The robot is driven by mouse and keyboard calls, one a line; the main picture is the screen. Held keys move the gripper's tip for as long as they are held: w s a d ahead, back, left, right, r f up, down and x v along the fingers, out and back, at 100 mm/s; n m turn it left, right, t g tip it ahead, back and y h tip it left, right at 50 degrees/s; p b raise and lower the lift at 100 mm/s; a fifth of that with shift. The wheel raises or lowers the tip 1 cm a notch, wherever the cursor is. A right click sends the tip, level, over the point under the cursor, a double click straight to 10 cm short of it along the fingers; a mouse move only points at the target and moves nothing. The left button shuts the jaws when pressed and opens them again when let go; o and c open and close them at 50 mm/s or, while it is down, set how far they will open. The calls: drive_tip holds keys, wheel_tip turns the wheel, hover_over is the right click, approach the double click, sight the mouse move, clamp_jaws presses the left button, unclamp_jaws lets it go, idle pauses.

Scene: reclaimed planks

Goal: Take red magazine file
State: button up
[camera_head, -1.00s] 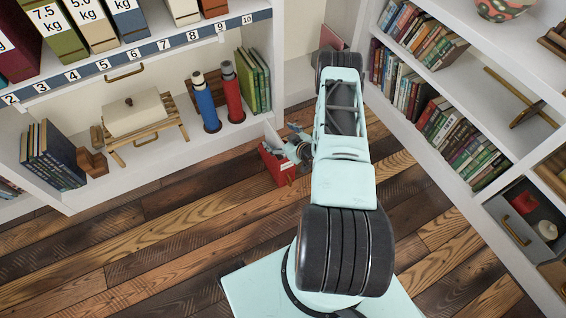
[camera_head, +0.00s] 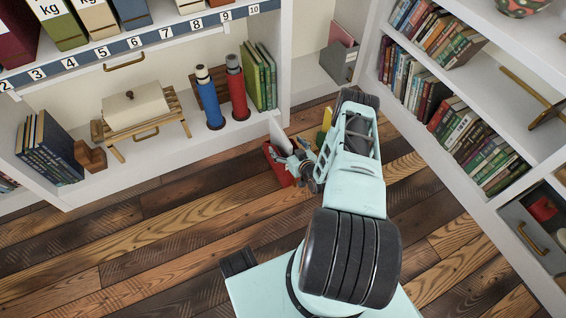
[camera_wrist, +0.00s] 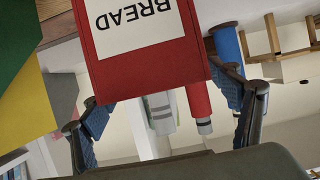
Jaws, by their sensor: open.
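The red magazine file (camera_head: 278,172) stands on the wooden floor at the foot of the white shelf unit. In the wrist view the red file (camera_wrist: 150,50) fills the upper middle, its white "BREAD" label upside down. My gripper (camera_head: 296,160) is at the file's right side in the head view and partly covers it. In the wrist view my gripper (camera_wrist: 162,85) is open, with one blue-padded finger on each side of the file's near end. I cannot tell whether either pad touches it.
A yellow and green item (camera_head: 326,120) is just behind my arm; it shows large at left in the wrist view (camera_wrist: 25,105). Blue (camera_head: 209,98) and red (camera_head: 236,88) cylinders stand on the low shelf. A bookcase (camera_head: 470,130) stands at right. Floor at front left is clear.

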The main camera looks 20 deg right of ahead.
drive_tip(key=b+x, duration=0.1)
drive_tip(key=x, duration=0.2)
drive_tip(key=shift+f, duration=0.15)
drive_tip(key=c, duration=2)
drive_tip(key=shift+w+r, duration=0.15)
drive_tip(key=shift+r, duration=0.05)
drive_tip(key=shift+c, duration=0.2)
